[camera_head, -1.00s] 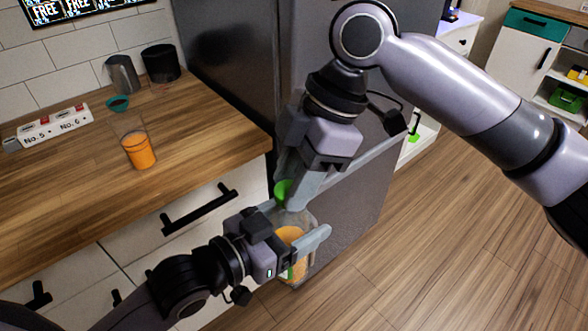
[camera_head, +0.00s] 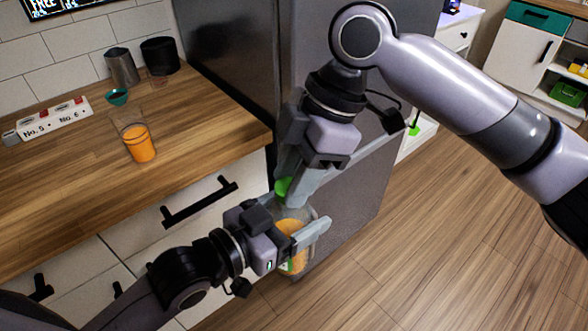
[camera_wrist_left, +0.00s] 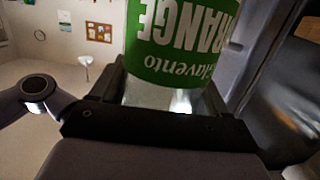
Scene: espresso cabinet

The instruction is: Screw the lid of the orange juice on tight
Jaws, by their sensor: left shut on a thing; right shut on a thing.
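The orange juice bottle (camera_head: 293,228) is clear, with orange juice inside, and is held in the air in front of the grey appliance. My left gripper (camera_head: 312,226) is shut around its body. In the left wrist view the green label (camera_wrist_left: 182,45) with white lettering appears upside down and fills the top middle. The green lid (camera_head: 283,187) is at the bottle's top, between the fingers of my right gripper (camera_head: 290,190), which is shut on it from above. The fingers partly hide the lid, and I cannot tell how tightly it sits on the neck.
A glass of orange juice (camera_head: 139,146) stands on the wooden counter (camera_head: 60,190). A teal bowl (camera_head: 117,97), a metal pitcher (camera_head: 122,67), a black canister (camera_head: 160,56) and a numbered white block (camera_head: 54,120) stand behind it. The floor at right is clear.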

